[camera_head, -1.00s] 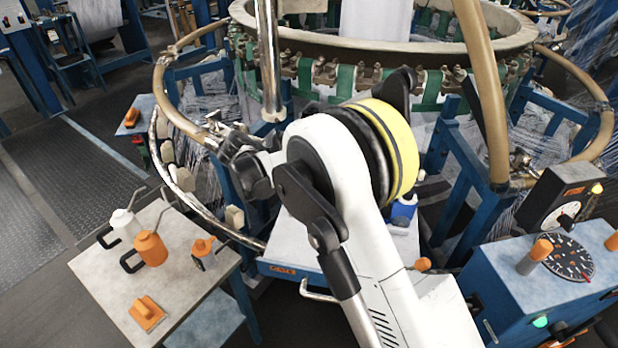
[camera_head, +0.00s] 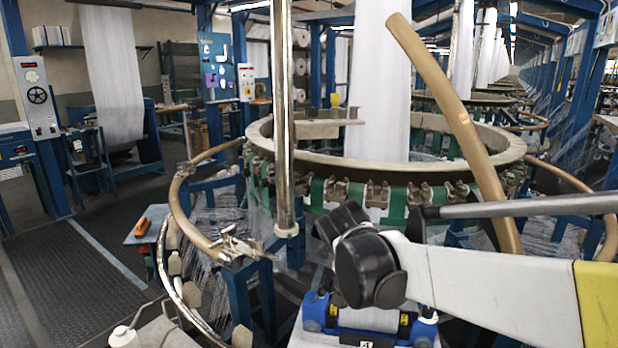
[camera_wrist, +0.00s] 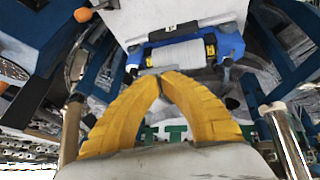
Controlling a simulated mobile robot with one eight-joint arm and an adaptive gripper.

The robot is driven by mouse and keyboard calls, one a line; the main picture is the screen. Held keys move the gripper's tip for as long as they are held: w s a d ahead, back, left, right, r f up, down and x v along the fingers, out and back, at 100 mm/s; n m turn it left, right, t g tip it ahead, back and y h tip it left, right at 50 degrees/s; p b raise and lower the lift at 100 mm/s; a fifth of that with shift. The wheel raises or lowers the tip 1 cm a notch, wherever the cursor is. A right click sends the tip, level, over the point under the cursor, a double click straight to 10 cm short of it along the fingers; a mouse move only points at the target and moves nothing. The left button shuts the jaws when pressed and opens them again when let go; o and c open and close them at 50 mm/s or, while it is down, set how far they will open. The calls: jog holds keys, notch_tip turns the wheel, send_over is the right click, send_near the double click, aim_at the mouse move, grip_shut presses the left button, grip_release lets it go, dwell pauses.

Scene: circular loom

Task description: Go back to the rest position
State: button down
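My gripper (camera_wrist: 160,77) shows in the wrist view as two yellow fingers whose tips meet, with nothing seen between them. Its fingers are not seen in the head view, where my white arm with its black joint reaches in from the right. A blue device with a white roll (camera_wrist: 180,54) lies beyond the fingertips in the wrist view, apart from them as far as I can tell. The same blue device (camera_head: 312,312) is at the bottom of the head view, partly behind my arm.
The circular loom's ring (camera_head: 262,160) stands ahead, with a tan curved pipe (camera_head: 440,90) and a chrome post (camera_head: 283,130) in front. An orange tool (camera_head: 142,226) lies on a side table at left. The dark floor (camera_head: 60,285) at left is clear.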

jog(key=s+d+n+t+y, duration=0.1)
jog(key=s+d+n+y, duration=0.1)
jog(key=s, duration=0.8)
jog(key=s+d+n+t+y, duration=0.1)
jog(key=s+d, duration=0.2)
jog(key=s, duration=0.7)
jog(key=shift+s+d+f+n+t+y, duration=0.2)
jog(key=shift+d+f+n+t+y, duration=0.1)
jog(key=shift+d+f+n+y, duration=0.1)
